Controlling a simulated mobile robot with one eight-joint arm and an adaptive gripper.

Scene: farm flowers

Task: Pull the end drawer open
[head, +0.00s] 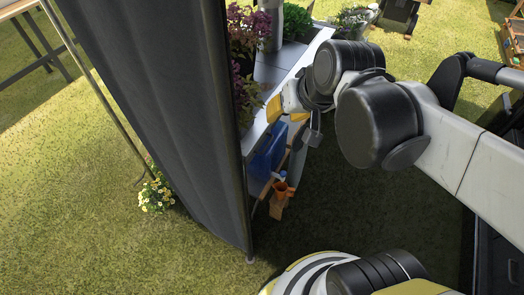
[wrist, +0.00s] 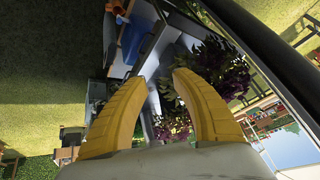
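My gripper (head: 270,108) is by the outer edge of the flower stand (head: 302,66), close to the dark curtain, in the head view. In the wrist view its two yellow fingers (wrist: 158,84) are apart with nothing between them. The stand's pale edge (wrist: 147,50) and purple flowers lie beyond the fingertips in that view. I cannot make out a drawer front or handle for certain. The curtain and my arm hide much of the stand's end and front in the head view.
A dark grey curtain (head: 160,80) hangs at the stand's near end. Purple flowers (head: 243,35) stand on top. A blue item (head: 266,152) and an orange pot (head: 281,187) are below. Yellow flowers (head: 155,192) grow by the curtain. Grass at left is open.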

